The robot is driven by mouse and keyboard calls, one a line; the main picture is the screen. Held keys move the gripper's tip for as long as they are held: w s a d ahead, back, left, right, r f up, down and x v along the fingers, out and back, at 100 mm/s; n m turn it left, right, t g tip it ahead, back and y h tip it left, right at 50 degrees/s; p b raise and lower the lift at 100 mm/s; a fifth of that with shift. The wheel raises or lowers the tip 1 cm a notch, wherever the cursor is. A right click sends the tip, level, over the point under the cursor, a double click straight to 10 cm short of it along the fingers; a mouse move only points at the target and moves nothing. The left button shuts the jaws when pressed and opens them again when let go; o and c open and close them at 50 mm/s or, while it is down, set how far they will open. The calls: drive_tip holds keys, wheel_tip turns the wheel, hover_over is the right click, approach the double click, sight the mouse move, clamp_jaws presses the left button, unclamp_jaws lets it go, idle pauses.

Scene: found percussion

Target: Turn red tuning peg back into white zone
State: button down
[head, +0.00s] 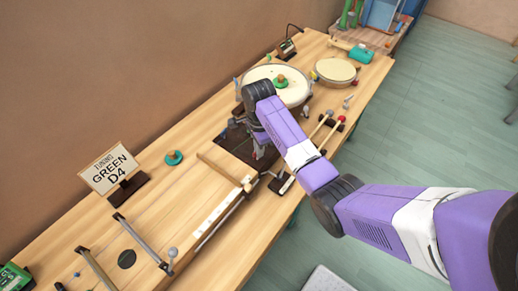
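My gripper (259,153) points down over a dark panel (236,143) in front of the large drum, below the purple arm. Its fingers are small and partly hidden by the wrist, so I cannot tell whether they are open or shut. I cannot make out the red tuning peg for sure, nor its white zone; my arm covers part of that area. A large pale drum (290,92) with small coloured fittings around its rim stands behind the gripper. A sign (109,168) on the left reads "TUNING GREEN D4".
A stringed wooden board (126,225) lies at the front left. A green round object (174,158) lies near the wall. Mallets with red and dark heads (333,121) lie right of my gripper. A smaller drum (337,70) and a teal object (361,53) stand farther back.

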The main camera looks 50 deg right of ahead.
drive_tip(key=shift+n, duration=0.4)
